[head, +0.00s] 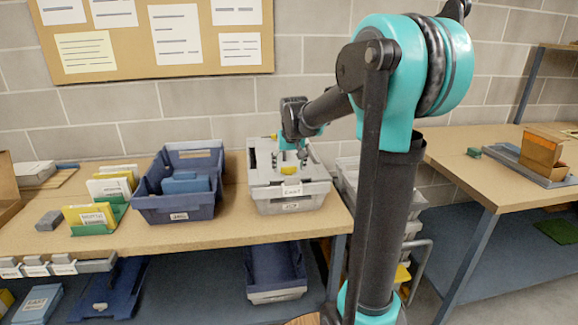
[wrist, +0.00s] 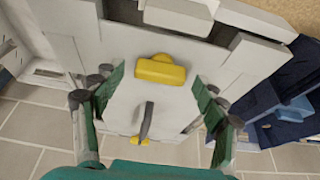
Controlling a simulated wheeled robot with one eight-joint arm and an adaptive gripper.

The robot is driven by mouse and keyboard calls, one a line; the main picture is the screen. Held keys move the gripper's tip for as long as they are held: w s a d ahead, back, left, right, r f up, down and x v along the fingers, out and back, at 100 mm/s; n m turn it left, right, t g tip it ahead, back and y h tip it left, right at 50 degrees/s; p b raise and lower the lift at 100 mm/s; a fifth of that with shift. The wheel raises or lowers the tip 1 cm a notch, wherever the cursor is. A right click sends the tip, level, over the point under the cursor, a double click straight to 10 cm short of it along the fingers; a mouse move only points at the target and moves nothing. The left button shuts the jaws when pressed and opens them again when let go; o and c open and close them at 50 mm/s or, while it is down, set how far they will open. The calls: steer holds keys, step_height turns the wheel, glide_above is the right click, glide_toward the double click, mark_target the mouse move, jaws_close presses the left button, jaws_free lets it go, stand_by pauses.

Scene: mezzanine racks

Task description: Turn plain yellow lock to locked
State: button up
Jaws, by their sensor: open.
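The yellow lock (wrist: 160,72) is a plain knob with a wide bar and a small raised back, on the pale grey face of a lidded grey tote. In the head view the yellow lock (head: 289,170) shows on top of the grey tote (head: 262,197), just above its front label. My gripper (wrist: 157,78) is open, with one green-padded finger on each side of the lock and gaps between. In the head view my gripper (head: 290,157) is low over the tote lid. Whether the lock is locked cannot be told.
A dark blue bin (head: 178,200) with blue contents stands left of the tote on the wooden bench (head: 130,244). A thin grey upright piece (wrist: 146,122) stands on the lid beside the lock. A second bench (head: 480,180) is at right.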

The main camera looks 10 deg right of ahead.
jaws_close()
stand_by(0.4)
steer(key=shift+m, duration=0.3)
steer(key=m+h, duration=0.1)
steer(key=m, duration=0.2)
steer(key=shift+a+h, duration=0.15)
steer(key=shift+h, duration=0.15)
steer(key=m, duration=0.2)
steer(key=m+g+h, duration=0.1)
steer(key=m, duration=0.2)
steer(key=shift+w+a+h, duration=0.1)
steer(key=shift+h, duration=0.2)
steer(key=m, duration=0.2)
steer(key=m+g+h, duration=0.1)
steer(key=m, duration=0.1)
steer(key=shift+w+m+g, duration=0.1)
steer(key=shift+m+g, duration=0.2)
steer(key=m+g, duration=0.1)
steer(key=m, duration=0.3)
steer(key=shift+w+m+g, duration=0.1)
steer(key=shift+m+g, duration=0.2)
steer(key=shift+g, duration=0.1)
